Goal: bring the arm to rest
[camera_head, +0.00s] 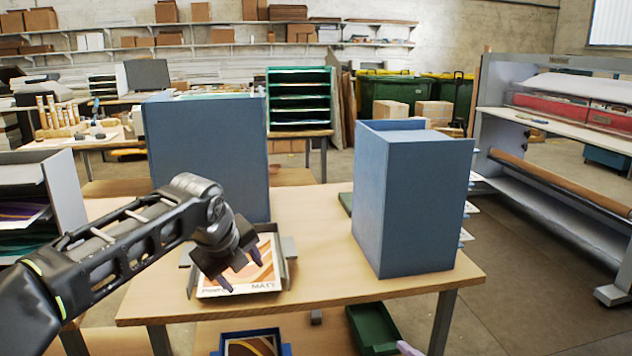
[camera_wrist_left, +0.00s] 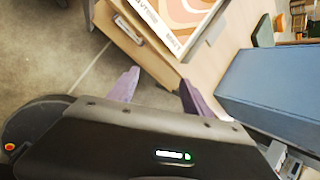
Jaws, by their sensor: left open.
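My left arm comes in from the left in the head view. Its gripper (camera_head: 243,275) is open, with its fingers pointing down over the grey tray on the table. In the left wrist view the two purple-grey fingers of the left gripper (camera_wrist_left: 158,90) are spread apart with nothing between them. A printed sheet or stack (camera_head: 262,272) with brown and orange curves lies in the grey tray (camera_head: 289,262), partly hidden by the gripper. It also shows in the left wrist view (camera_wrist_left: 180,15).
Two tall blue boxes, one at the back left (camera_head: 205,145) and one at the right (camera_head: 415,205), stand on the wooden table (camera_head: 330,265). A blue tray (camera_head: 285,349) and a green tray (camera_head: 370,328) are below the front edge. The laminator (camera_head: 560,130) stands at the right.

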